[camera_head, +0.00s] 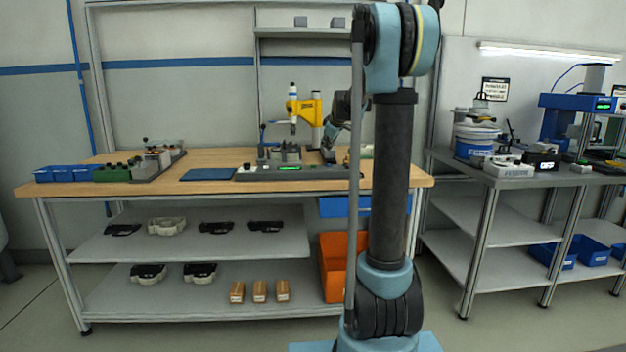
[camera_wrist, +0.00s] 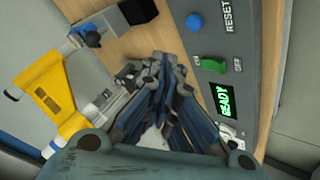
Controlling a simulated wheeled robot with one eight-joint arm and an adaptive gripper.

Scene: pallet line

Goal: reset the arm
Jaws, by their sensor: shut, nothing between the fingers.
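My arm rises as a tall column in the middle of the head view, with its far end bent down behind it over the wooden workbench (camera_head: 215,168). My gripper (camera_wrist: 165,65) is shut with nothing between its fingers. In the head view the gripper (camera_head: 328,150) is small and partly hidden by my arm. In the wrist view its fingers point at the bench top, beside a grey control panel (camera_wrist: 240,35). The panel has a blue button (camera_wrist: 194,22) by the word RESET, a green switch (camera_wrist: 214,66) and a green READY display (camera_wrist: 226,101). I cannot tell whether the fingertips touch anything.
A yellow press (camera_head: 310,107) stands close to the gripper and also shows in the wrist view (camera_wrist: 52,95). Blue bins (camera_head: 68,174) and a blue mat (camera_head: 208,174) lie on the bench. An orange bin (camera_head: 333,268) stands below. A second workbench (camera_head: 535,177) is at right.

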